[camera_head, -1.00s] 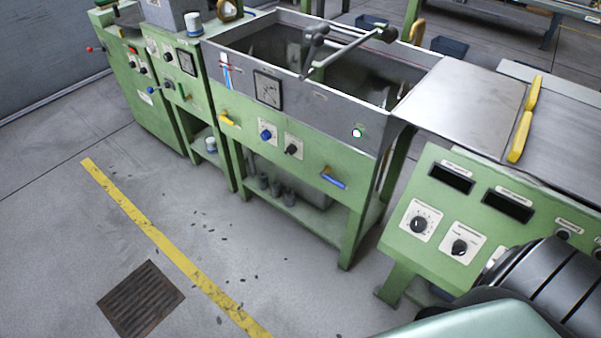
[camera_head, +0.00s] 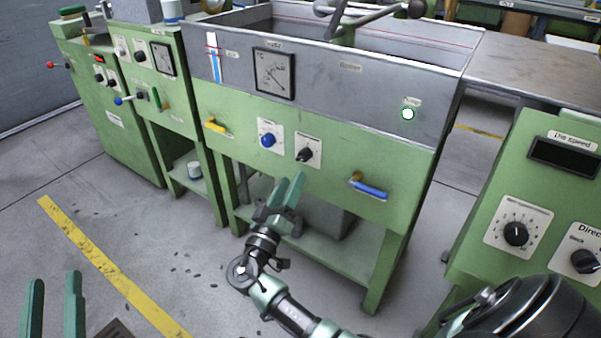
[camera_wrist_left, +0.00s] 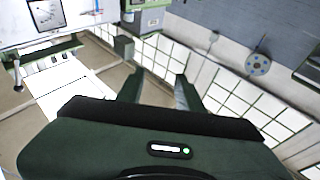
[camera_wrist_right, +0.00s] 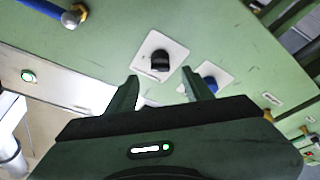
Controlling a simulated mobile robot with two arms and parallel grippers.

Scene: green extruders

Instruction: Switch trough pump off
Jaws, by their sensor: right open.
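The trough (camera_head: 330,85) is a grey tank on a green front panel. The panel carries a black knob (camera_head: 307,152) on a white plate, a blue knob (camera_head: 268,140) to its left, and a green-lit round pump light (camera_head: 408,113) on the tank wall. My right gripper (camera_head: 288,190) is open and empty, just below and in front of the black knob. In the right wrist view the black knob (camera_wrist_right: 160,62) appears ahead of the fingers, apart from them, with the blue knob (camera_wrist_right: 207,83) to the right. My left gripper (camera_head: 53,300) is open and empty at the bottom left.
A blue-handled valve (camera_head: 370,190) sticks out right of the knobs, and a yellow handle (camera_head: 216,126) to their left. A control desk (camera_head: 530,210) stands at the right. The floor (camera_head: 140,215) before the trough is mostly clear.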

